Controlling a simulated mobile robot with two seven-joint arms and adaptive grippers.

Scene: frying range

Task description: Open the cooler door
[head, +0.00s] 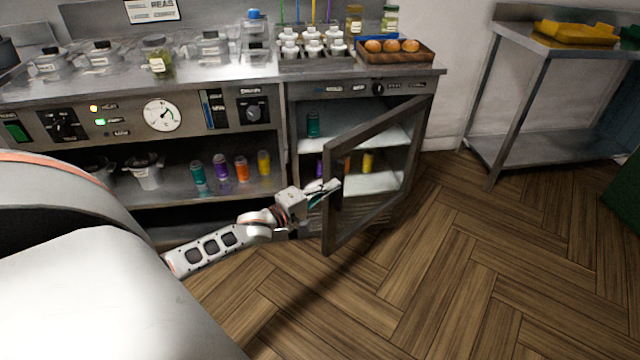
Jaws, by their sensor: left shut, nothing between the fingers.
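The cooler door (333,225), a dark frame with a glass pane, stands swung outward from the cooler on its right-hand side. Behind it, the cooler's inside shows white shelves (345,142) with a teal bottle (313,125) and a yellow bottle (368,162). My left gripper (331,187) is shut and empty. It is at the free left edge of the door, by the cooler opening; I cannot tell whether it touches the frame. My right gripper is not in view.
The steel counter (225,75) above carries containers and a wooden tray of eggs (425,53). Teal, purple, orange and yellow bottles stand on the open shelf (215,195) to the left. A steel table (545,50) is at the right. The wooden floor (460,260) before the door is clear.

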